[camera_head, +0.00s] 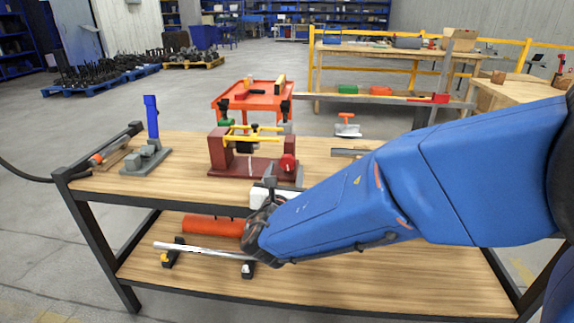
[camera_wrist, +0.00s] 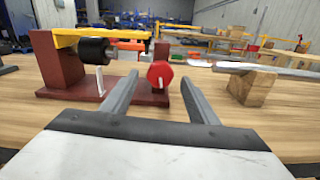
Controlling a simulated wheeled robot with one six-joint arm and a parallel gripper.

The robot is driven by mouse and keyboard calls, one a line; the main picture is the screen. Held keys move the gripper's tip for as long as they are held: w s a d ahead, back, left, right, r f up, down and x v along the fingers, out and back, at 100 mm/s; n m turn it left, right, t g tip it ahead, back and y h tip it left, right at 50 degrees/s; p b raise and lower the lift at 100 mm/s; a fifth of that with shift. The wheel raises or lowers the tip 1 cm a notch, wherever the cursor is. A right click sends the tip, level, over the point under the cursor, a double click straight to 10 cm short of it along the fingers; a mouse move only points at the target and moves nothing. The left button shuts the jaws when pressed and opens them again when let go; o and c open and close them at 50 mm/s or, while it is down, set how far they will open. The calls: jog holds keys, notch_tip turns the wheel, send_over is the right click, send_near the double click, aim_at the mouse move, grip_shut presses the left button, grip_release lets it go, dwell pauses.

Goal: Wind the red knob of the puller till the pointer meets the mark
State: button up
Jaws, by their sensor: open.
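The puller is a dark red frame (camera_head: 217,150) with a yellow bar across its top, on the workbench. In the wrist view its frame (camera_wrist: 58,60) carries a black cylinder and a thin white upright piece (camera_wrist: 100,80), perhaps the pointer. I cannot make out the mark. The red knob (camera_head: 288,163) sits at the puller's right end; in the wrist view the knob (camera_wrist: 160,72) faces me. My gripper (camera_wrist: 159,82) is open and empty, its two fingers pointing at the knob, which appears between the fingertips. Whether the tips reach around it I cannot tell.
A grey tool with a blue upright (camera_head: 151,118) stands left on the bench. A wooden block (camera_wrist: 252,88) with a grey bar lies right of the knob. An orange cart (camera_head: 250,97) stands behind. The lower shelf holds an orange cylinder (camera_head: 212,225) and a metal rod.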

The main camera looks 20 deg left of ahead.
aim_at(287, 164)
jog(key=shift+x, duration=2)
jog(key=c, duration=1)
